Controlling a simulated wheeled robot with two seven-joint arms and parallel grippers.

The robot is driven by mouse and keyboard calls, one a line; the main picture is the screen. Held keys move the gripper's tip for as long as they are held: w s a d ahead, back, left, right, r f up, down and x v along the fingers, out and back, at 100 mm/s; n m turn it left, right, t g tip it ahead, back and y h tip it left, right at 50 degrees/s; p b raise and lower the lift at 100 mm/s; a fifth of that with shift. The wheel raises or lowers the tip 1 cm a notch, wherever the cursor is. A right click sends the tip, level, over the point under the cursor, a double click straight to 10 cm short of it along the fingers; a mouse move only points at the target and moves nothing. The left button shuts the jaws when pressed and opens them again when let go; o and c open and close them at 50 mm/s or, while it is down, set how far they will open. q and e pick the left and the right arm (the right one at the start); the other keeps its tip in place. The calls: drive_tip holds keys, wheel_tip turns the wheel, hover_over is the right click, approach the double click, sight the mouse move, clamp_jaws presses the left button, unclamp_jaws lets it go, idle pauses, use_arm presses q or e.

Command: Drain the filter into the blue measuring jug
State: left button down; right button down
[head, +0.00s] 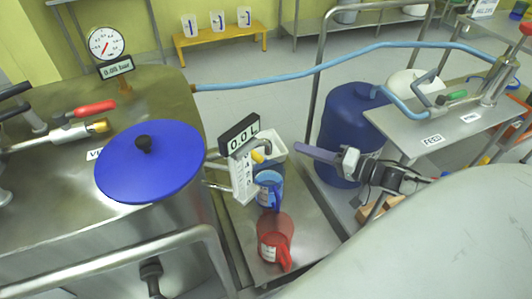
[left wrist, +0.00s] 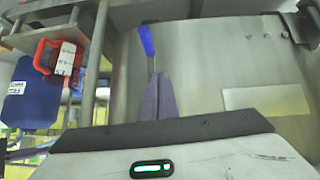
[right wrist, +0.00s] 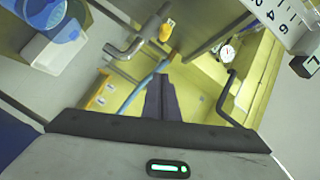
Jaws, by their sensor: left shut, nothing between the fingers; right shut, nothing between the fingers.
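The steel filter vessel (head: 170,240) with a blue lid (head: 150,165) stands at the left in the head view. Its outlet pipe shows in the right wrist view (right wrist: 125,48), with a yellow valve handle (right wrist: 167,30) beside it. The blue measuring jug (head: 268,188) stands upright below the outlet, near a display reading 0.0 L (head: 240,135). It shows partly in the right wrist view (right wrist: 45,15). My right gripper (head: 300,149) is shut and empty, right of the outlet and apart from it. My left gripper (left wrist: 160,78) is shut and empty; it is hidden in the head view.
A red jug (head: 275,238) stands in front of the blue jug on the steel platform (head: 312,225). A white box (head: 276,147) is behind. A blue drum (head: 350,125) stands right. A pressure gauge (head: 104,43) reads about zero. A blue hose (head: 300,72) crosses behind.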

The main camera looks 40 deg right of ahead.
drive_tip(key=w+a+f+b, duration=0.1)
drive_tip(key=w+a+f, duration=0.1)
drive_tip(key=w+a, duration=0.5)
drive_tip(key=shift+w+f+b, duration=0.4)
drive_tip(key=shift+w, duration=0.35)
drive_tip(key=shift+a, duration=0.1)
